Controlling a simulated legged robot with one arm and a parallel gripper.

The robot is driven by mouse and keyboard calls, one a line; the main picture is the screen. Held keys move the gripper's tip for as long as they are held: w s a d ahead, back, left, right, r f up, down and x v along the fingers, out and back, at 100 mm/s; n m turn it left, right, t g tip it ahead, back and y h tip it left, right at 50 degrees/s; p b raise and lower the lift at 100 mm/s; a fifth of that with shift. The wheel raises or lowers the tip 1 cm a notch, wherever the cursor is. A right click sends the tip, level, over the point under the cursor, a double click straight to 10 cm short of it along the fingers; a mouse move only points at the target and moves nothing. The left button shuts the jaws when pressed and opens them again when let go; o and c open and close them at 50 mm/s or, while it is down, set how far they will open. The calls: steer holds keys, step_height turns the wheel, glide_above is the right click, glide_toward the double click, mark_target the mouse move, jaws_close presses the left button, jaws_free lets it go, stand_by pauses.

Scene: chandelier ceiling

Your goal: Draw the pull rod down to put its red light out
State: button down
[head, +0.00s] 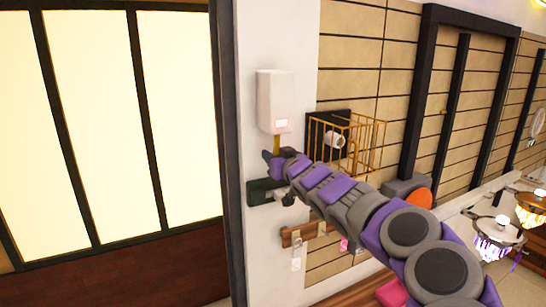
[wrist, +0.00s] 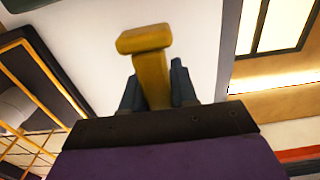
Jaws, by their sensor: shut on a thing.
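A white box (head: 276,95) is fixed high on the white wall in the head view. A small pale reddish patch (head: 282,123) shows low on its front; I cannot tell clearly if it is lit. The yellow pull rod (head: 276,144) hangs from the underside of the box. My gripper (head: 271,158) is at the rod's lower part. In the wrist view my gripper (wrist: 155,88) is shut on the rod (wrist: 152,75), one dark finger on each side. The rod's wider end (wrist: 143,39) sticks out beyond the fingers. The box is not clearly seen there.
A gold wire basket (head: 345,138) with a white roll is on the wall to the right. A dark green block (head: 262,191) and a wooden hook rail (head: 300,233) are below my gripper. A dark-framed lit panel (head: 175,110) stands on the left.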

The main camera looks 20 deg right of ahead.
steer(key=shift+f+b, duration=0.35)
steer(key=shift+f, duration=0.15)
steer(key=shift+r+p, duration=0.8)
steer(key=shift+p, duration=0.1)
steer(key=c, duration=0.8)
jaws_free()
steer(key=shift+d, duration=0.1)
steer(key=shift+o, duration=0.3)
steer(key=o, duration=0.6)
steer(key=shift+s, duration=0.15)
steer(key=s+b, duration=0.2)
steer(key=s, duration=0.5)
steer(key=shift+s+d+b, duration=0.1)
steer(key=shift+s+b, duration=0.05)
steer(key=shift+b, duration=0.2)
